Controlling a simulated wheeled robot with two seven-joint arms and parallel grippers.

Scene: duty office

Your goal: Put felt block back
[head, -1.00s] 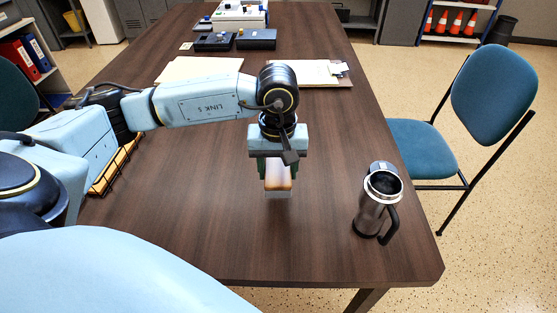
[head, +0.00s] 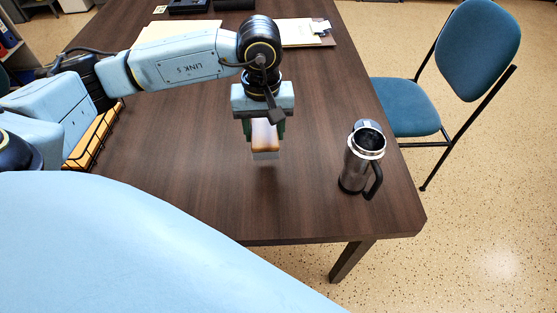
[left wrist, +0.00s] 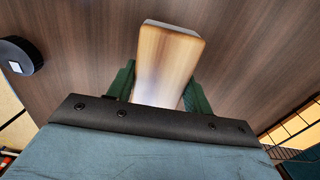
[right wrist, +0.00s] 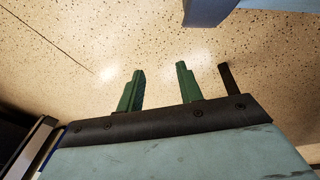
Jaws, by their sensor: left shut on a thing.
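The felt block (head: 265,138) has a wood-coloured back and a pale grey layer at its lower end. My left gripper (head: 264,128) is shut on it, pointing down over the middle of the table. A soft shadow shows under the block; I cannot tell how far it is above the top. In the left wrist view the block (left wrist: 168,58) sticks out between the two green fingers, its pale layer at the far end. My right gripper (right wrist: 158,88) shows only in the right wrist view, its green fingers apart and empty over the speckled floor.
A steel travel mug (head: 358,165) stands on the table (head: 200,195) right of my left gripper. A black wire basket (head: 98,142) lies at the left, partly behind my arm. Papers and a clipboard (head: 300,36) lie farther back. A blue chair (head: 405,105) stands right.

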